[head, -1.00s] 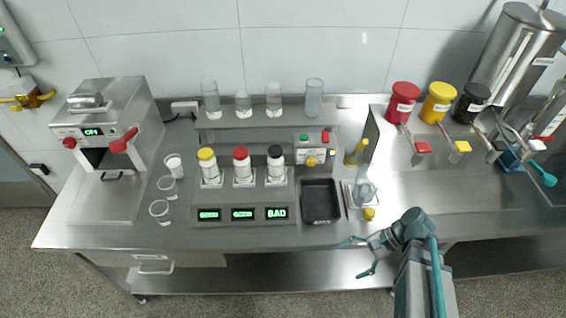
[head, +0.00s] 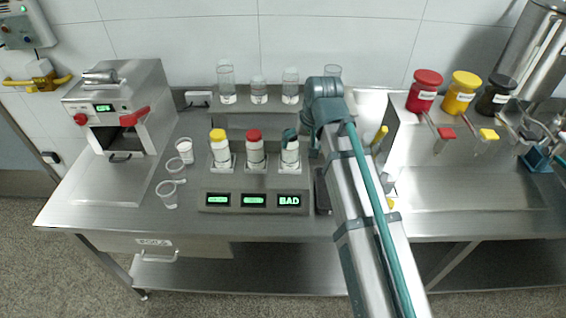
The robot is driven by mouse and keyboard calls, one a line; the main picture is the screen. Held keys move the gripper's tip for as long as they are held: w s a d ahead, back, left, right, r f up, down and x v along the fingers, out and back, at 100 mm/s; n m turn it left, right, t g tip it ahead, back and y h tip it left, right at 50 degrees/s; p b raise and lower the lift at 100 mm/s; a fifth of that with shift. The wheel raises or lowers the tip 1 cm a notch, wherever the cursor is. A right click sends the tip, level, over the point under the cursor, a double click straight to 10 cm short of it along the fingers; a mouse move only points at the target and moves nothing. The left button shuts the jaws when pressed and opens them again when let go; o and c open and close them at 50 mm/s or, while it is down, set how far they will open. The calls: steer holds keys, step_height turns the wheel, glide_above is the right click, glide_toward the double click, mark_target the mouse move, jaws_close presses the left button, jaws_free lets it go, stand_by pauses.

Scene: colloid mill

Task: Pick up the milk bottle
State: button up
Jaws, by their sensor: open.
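Three white bottles stand in a row, each on its own small stand behind the display panel. The left bottle (head: 220,150) has a yellow cap and the middle bottle (head: 255,150) a red cap.
The display panel (head: 254,202) lies in front of the bottles. Empty glasses (head: 259,92) stand on the shelf behind. Clear cups (head: 167,194) stand to the left, beside a steel machine (head: 118,110). My arm covers most of the black tray and the button box.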

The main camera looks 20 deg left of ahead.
mark_target(292, 139)
step_height(292, 139, up, 4)
steer(key=a+f+n+t, duration=0.1)
steer(key=a+n, duration=0.1)
steer(key=a, duration=0.1)
steer(key=shift+w+x, duration=0.25)
steer(key=shift+x, duration=1)
steer(key=shift+w+x, duration=0.2)
steer(key=shift+x, duration=1.05)
steer(key=shift+d+p+x, duration=0.15)
steer(key=shift+p+x, duration=0.45)
steer(key=shift+x, duration=0.65)
steer(key=shift+d+p+x, duration=0.15)
steer(key=shift+p+x, duration=0.45)
steer(key=shift+x, duration=0.65)
steer(key=c, duration=1.6)
steer(key=shift+o, duration=0.2)
steer(key=shift+r, duration=0.1)
